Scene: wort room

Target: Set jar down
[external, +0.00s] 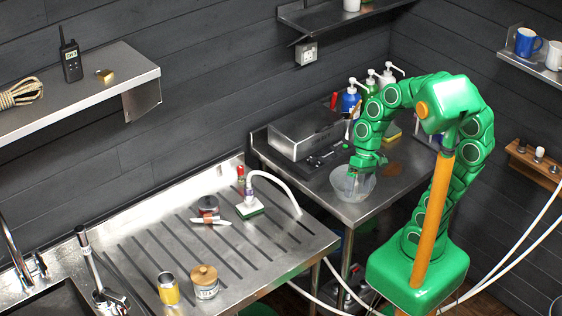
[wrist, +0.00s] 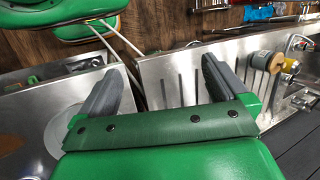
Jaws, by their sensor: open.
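A glass jar with a wooden lid (external: 205,283) and a pale label stands upright on the ribbed steel drainboard, near its front edge. It appears to be the wooden-lidded jar in the wrist view (wrist: 260,62), at the upper right. My gripper (external: 366,163) is over the right-hand steel table, at or just above a clear bowl (external: 352,187). In the wrist view its two grey fingers (wrist: 163,67) are spread apart with nothing between them. The bowl's round rim shows at the left there, partly cut off by my gripper. The jar is well apart from my gripper.
Pump bottles (external: 350,103) and a steel box (external: 305,127) stand behind the bowl. Bare drainboard surrounds the jar's right side.

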